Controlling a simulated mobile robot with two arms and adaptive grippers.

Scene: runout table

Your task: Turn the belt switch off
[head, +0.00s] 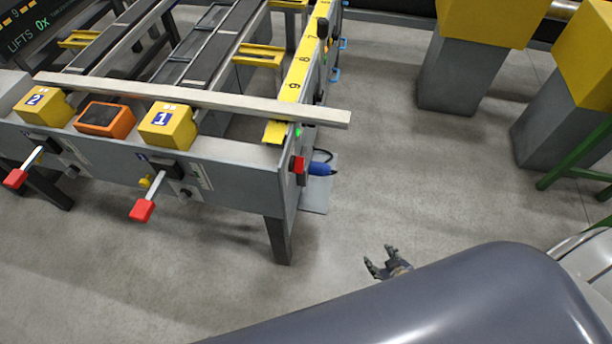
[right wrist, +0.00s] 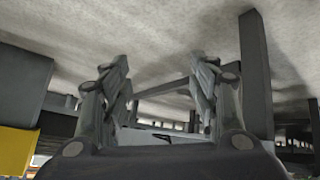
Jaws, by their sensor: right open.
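The runout table (head: 232,157) stands at the upper left in the head view. At its right front corner is a small red switch-like part (head: 299,164), with a green light (head: 298,132) just above it. I cannot tell for certain which part is the belt switch, or its position. My right gripper (head: 380,262) is open and empty over the floor, to the right of and below that corner, clear of the table. Its two spread fingers also show in the right wrist view (right wrist: 161,68), with nothing between them. My left gripper is out of view.
Two red-handled levers (head: 142,210) (head: 15,178) stick out from the table front. A wooden bar (head: 200,97) lies across the top and overhangs the right edge. A blue plug-like part (head: 320,169) sits beside the corner.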

